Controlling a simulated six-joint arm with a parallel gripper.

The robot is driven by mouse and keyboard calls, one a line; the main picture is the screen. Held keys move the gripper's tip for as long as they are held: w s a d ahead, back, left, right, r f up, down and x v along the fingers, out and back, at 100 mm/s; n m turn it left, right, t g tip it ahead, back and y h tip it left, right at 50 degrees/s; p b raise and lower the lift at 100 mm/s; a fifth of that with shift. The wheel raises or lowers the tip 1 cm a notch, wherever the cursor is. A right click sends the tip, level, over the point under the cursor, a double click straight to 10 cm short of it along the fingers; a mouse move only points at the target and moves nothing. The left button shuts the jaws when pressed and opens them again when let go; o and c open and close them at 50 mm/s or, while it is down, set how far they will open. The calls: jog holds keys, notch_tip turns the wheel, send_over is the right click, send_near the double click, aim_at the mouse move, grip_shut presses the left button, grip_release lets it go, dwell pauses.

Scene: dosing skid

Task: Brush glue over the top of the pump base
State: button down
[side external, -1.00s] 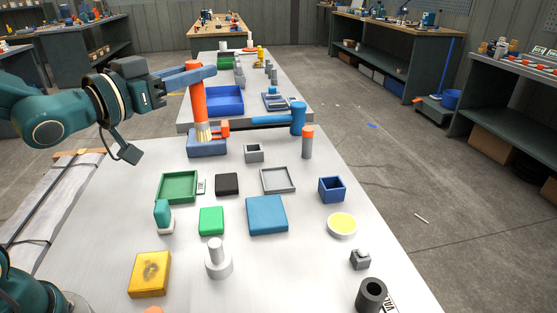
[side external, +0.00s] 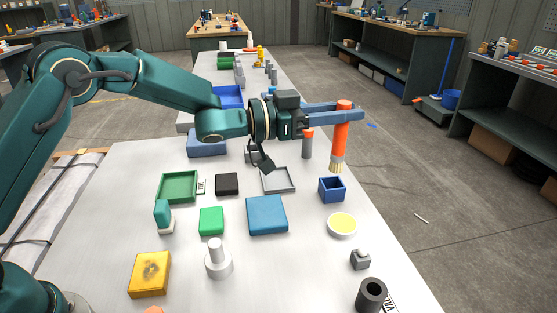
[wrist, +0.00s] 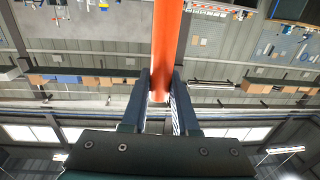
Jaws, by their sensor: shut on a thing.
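My gripper (side external: 345,112) is shut on the orange handle of a brush (side external: 341,130). The brush hangs nearly upright in the air, its pale bristles pointing down near the blue open box (side external: 331,189) in the picture. In the wrist view the orange handle (wrist: 167,45) stands between my gripper's fingers (wrist: 158,98); the bristles are out of that view. A round white dish with a yellow filling (side external: 342,225), seemingly the glue, sits on the table in front of the box. A flat blue block (side external: 267,215) lies to its left; I cannot tell whether it is the pump base.
The table (side external: 310,275) also holds a green tray (side external: 178,187), a grey frame tray (side external: 291,187), a black block (side external: 227,184), a green block (side external: 211,221), a yellow block (side external: 150,274) and a grey post (side external: 218,261). An orange-topped grey cylinder (side external: 308,147) stands behind the brush.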

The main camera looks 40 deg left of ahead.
jog(key=d+f+h, duration=0.1)
jog(key=d+f, duration=0.2)
jog(key=f, duration=0.7)
jog(key=shift+s+d+f+m+g, duration=0.25)
jog(key=shift+s+m+g, duration=0.15)
jog(key=shift+f, duration=0.6)
dwell(1.3)
jog(key=shift+r, duration=0.1)
notch_tip(320, 180, up, 7)
dwell(0.8)
dwell(0.4)
